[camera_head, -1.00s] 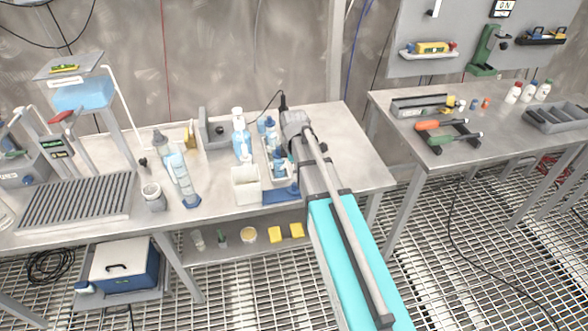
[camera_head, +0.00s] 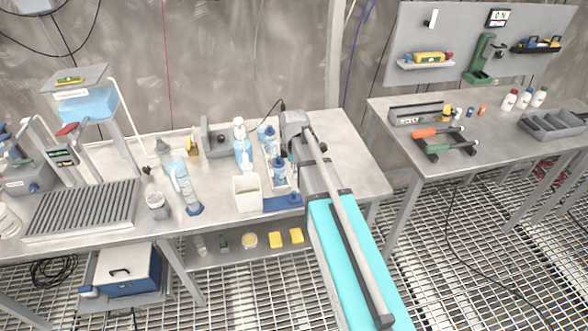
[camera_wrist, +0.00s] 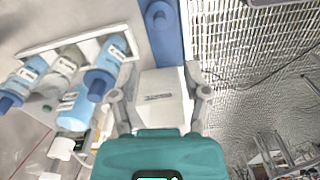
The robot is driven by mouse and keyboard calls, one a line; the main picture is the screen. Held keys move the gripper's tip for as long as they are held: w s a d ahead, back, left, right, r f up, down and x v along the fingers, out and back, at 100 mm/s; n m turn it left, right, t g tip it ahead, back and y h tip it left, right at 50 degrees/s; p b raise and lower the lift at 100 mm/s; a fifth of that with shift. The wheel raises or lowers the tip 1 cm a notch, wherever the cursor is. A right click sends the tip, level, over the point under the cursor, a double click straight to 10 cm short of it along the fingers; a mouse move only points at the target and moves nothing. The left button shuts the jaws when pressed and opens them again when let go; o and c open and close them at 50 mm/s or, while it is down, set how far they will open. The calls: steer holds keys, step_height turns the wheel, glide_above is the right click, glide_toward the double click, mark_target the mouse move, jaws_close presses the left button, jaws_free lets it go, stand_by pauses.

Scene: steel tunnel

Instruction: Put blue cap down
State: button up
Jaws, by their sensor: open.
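A round dark-blue cap (camera_wrist: 157,14) sits on a blue strip (camera_wrist: 167,42) in the wrist view. In the head view the strip (camera_head: 279,204) lies at the bench's front edge, right of a white open box (camera_head: 247,192), with the cap (camera_head: 297,197) near its right end. My gripper (camera_wrist: 160,91) is open, its two fingers apart with nothing held between them. The white box (camera_wrist: 161,100) shows beyond and between the fingers; I cannot tell its distance from them. In the head view my arm hides the gripper.
A white tray of blue-capped bottles (camera_head: 278,168) stands behind the strip, with a taller pump bottle (camera_head: 242,145) beside it. A clear cylinder (camera_head: 186,188) and a ribbed rack (camera_head: 82,210) are farther left. The bench right of my arm is bare. A second bench (camera_head: 480,150) stands at right.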

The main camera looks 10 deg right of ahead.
stand_by(0.4)
steer(key=s+m, duration=1.6)
